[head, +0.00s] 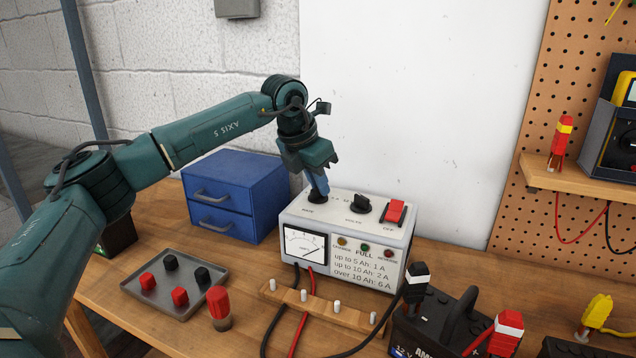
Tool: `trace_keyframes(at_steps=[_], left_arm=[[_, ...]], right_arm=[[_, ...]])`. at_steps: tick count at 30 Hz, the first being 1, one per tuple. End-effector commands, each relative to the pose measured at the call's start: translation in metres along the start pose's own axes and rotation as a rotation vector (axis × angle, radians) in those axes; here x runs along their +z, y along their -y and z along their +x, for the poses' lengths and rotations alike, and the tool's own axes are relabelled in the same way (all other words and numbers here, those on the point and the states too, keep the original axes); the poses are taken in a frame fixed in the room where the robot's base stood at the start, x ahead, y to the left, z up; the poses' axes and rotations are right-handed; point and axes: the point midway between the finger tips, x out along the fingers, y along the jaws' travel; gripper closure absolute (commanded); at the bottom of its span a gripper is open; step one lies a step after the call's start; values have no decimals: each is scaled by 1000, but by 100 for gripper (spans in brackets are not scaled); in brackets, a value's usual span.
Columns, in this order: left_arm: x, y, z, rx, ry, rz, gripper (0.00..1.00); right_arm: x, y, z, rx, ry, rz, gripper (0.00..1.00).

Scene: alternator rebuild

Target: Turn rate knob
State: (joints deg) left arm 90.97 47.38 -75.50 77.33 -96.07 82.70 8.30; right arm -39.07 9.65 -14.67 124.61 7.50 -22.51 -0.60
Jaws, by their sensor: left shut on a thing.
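The battery charger (350,236) is a white box on the bench with an analog meter (305,248) and a printed rate chart on its front. The black rate knob (316,198) is at the left of its sloped top. My left gripper (319,188) comes down from above with its fingers shut on the rate knob and hides part of it. The volts knob (361,204) and a red switch (394,211) labelled OFF sit to the right, apart from the gripper. The knob's pointer position cannot be made out. My right gripper is not in view.
A blue drawer cabinet (237,187) stands left of the charger. A grey tray (206,299) with red and black caps lies front left. A wooden strip with pegs (320,309), cables and a black battery (437,330) are in front. A pegboard (574,100) is at right.

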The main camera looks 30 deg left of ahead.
Motion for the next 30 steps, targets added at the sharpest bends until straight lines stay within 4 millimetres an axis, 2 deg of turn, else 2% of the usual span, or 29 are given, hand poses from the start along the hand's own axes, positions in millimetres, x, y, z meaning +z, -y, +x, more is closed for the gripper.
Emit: trace_keyframes(at_steps=[15,30], left_arm=[[0,0,0,135,2,-328,100],[1,0,0,163,1,-396,100]], right_arm=[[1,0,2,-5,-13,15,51],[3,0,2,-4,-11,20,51]])
